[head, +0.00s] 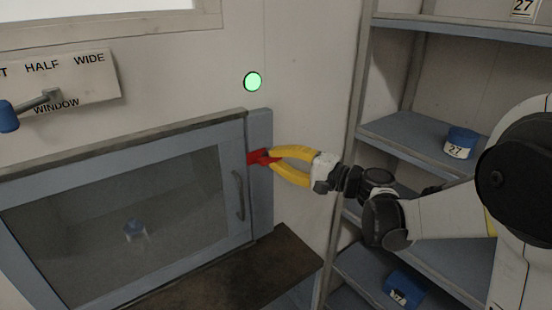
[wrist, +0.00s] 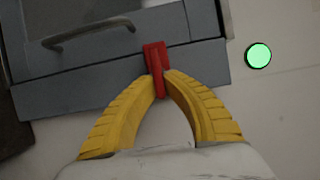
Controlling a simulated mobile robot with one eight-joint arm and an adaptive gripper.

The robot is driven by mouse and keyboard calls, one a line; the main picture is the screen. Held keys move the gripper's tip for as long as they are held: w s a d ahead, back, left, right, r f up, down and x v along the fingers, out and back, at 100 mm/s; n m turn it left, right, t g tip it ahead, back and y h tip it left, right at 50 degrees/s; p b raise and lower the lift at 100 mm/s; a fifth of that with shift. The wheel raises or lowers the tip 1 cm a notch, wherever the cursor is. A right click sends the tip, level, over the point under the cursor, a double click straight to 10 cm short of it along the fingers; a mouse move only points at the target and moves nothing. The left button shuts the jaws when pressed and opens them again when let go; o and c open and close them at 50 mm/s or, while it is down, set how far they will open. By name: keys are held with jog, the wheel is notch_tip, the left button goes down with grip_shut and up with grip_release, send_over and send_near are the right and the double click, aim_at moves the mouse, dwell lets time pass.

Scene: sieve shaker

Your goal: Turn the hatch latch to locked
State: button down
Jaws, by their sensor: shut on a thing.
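The hatch (head: 125,222) is a blue-grey framed glass door in the wall at the left of the head view. Its red latch (head: 258,157) sits at the upper right of the door, by the frame post; it also shows in the wrist view (wrist: 155,56). My gripper (head: 276,157) reaches in from the right with its yellow fingers shut on the red latch. In the wrist view my fingertips (wrist: 160,80) close on the latch's lower part. The fingers hide part of the latch.
A round green light (head: 253,82) glows on the wall above the latch. A grey handle (head: 238,195) is on the door. A brown ledge (head: 255,268) lies below. Blue-grey shelves (head: 405,138) with blue-lidded jars (head: 460,143) stand at the right. A window lever (head: 30,105) is at the left.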

jog(key=c, duration=1.5)
grip_release()
jog(key=v, duration=1.2)
